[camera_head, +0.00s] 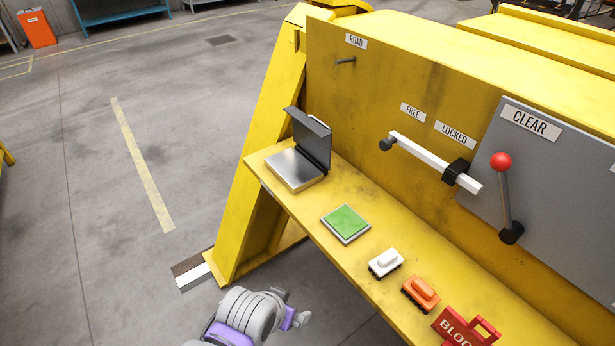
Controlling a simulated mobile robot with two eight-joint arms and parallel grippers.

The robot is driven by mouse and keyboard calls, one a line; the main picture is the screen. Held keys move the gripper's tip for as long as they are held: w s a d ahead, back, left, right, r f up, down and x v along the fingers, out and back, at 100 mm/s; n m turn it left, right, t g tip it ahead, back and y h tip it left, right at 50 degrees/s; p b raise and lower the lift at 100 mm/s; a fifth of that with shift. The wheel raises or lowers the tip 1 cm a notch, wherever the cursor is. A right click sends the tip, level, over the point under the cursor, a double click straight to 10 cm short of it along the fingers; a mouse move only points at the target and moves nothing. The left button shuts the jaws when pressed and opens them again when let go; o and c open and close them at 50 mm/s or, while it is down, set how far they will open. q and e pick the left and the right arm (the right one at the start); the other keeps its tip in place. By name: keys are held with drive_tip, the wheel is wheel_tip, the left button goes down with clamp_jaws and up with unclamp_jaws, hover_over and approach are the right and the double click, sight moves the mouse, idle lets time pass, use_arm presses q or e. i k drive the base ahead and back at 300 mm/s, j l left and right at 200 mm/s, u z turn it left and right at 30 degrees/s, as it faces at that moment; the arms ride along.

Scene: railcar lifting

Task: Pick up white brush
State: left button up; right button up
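The white brush (385,262) has a white body with a raised handle and dark bristles underneath. It stands on the yellow shelf, between the green pad (346,223) and an orange brush (421,293). My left gripper (302,318) is at the bottom of the view, off the shelf's front edge. It is left of and below the white brush in the picture, and apart from it. Its fingers are small and partly hidden by my wrist, so I cannot tell their opening. My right gripper is not in view.
The yellow shelf (290,205) carries an open metal box (297,168) and a red block sign (467,328). Open grey floor lies to the left.

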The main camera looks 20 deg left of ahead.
sight(387, 263)
drive_tip(key=i+j+z, duration=0.15)
drive_tip(key=z, duration=0.3)
drive_tip(key=i+j+z, duration=0.15)
drive_tip(key=j+z, duration=0.2)
drive_tip(key=z, duration=0.15)
